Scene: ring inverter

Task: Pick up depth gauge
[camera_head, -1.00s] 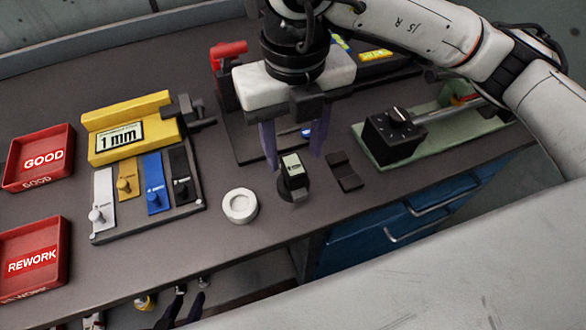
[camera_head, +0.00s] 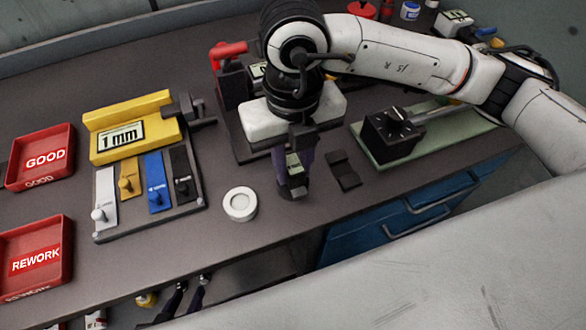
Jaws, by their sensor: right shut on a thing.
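The depth gauge (camera_head: 294,164) is a small dark device with a pale display and a round dark base, near the front edge of the table. My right gripper (camera_head: 293,182) has come down over it from above and is shut on it. Its purple fingers stand on either side and hide part of the gauge. The gauge looks upright, with its base at the table top. My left gripper (camera_head: 186,299) hangs low at the bottom of the picture, in front of the table edge. Its two dark purple fingers are apart with nothing between them.
A white ring (camera_head: 240,204) lies left of the gauge. A dark flat holder (camera_head: 343,170) lies close on its right.

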